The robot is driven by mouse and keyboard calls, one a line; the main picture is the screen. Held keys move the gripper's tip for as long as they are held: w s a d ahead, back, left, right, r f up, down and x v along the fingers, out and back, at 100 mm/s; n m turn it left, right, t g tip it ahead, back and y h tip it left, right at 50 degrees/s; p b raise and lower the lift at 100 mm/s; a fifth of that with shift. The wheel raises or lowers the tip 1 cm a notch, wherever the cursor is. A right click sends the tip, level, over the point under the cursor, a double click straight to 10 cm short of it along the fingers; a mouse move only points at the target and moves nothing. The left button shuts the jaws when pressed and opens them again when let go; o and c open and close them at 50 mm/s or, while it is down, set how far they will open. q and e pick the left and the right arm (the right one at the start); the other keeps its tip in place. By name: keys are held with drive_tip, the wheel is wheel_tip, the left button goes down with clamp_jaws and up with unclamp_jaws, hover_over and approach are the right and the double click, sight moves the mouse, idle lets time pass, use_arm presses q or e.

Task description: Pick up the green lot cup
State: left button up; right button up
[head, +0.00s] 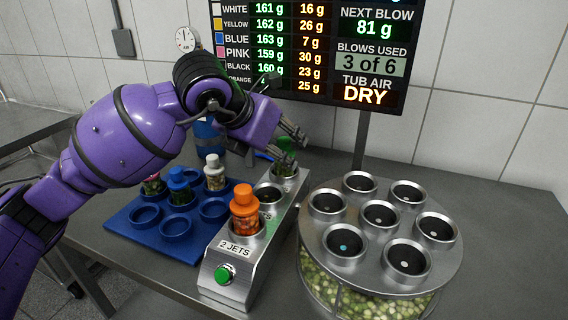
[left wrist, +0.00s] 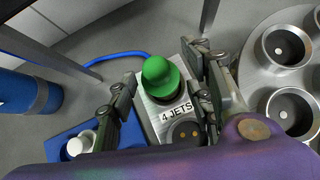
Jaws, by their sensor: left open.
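The green lot cup (head: 284,145) has a green rounded lid and stands upright in the far socket of the metal jet stand (head: 219,265). In the left wrist view the green cup (left wrist: 160,76) sits by the "4 JETS" label, between my fingers. My left gripper (head: 297,148) is open, close over the cup and partly hiding it. Its two fingers (left wrist: 160,64) show one on either side of the cup, with no clear contact. I cannot tell how far below the fingertips the cup is. My right gripper is not in view.
An orange cup (head: 244,206) stands in the near "2 JETS" socket. A blue tray (head: 127,226) at left holds white, blue and pink-topped cups. A round metal carousel (head: 377,242) with several empty sockets stands close on the right. A display on a post (head: 362,137) rises behind.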

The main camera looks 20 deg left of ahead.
use_arm(q)
clamp_jaws()
drive_tip(key=shift+r, duration=0.1)
